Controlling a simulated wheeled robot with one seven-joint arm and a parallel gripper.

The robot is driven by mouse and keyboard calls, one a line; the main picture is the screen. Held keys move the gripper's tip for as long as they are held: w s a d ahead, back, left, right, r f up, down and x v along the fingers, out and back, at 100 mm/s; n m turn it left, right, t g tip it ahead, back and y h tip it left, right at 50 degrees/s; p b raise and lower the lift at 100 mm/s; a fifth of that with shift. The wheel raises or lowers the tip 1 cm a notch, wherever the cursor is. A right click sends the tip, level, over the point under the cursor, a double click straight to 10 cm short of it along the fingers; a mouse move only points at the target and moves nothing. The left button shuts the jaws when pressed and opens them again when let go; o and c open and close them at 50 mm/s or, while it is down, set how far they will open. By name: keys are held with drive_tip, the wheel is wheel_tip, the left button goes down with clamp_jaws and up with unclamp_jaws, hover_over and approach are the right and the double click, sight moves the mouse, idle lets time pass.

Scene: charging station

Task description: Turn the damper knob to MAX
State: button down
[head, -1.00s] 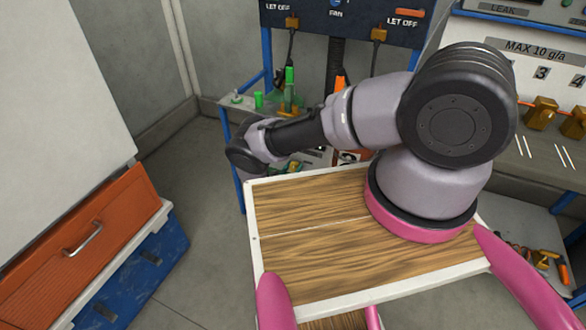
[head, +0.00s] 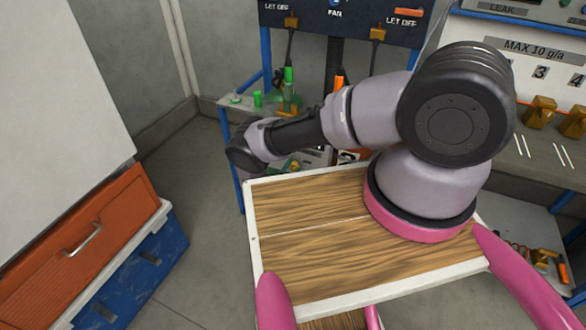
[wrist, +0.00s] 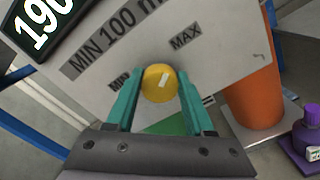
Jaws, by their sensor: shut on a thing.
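The damper knob (wrist: 154,90) is a round yellow knob with a white pointer mark, on a pale panel (wrist: 215,25) in the wrist view. MIN is printed on its left and MAX on its upper right. The white mark tilts up toward the right, roughly toward MAX. My gripper (wrist: 159,92) has its two teal fingers on either side of the knob and is shut on it. In the head view my arm hides the knob and gripper.
An orange cone-like object (wrist: 254,90) and a purple bottle (wrist: 305,135) stand right of the panel in the wrist view. In the head view a bench with brown valves (head: 540,112) is at right, and an orange drawer (head: 85,235) at left.

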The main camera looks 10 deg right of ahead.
drive_tip(key=shift+s+m, duration=0.1)
drive_tip(key=shift+m, duration=0.4)
drive_tip(key=shift+c, duration=1.4)
unclamp_jaws()
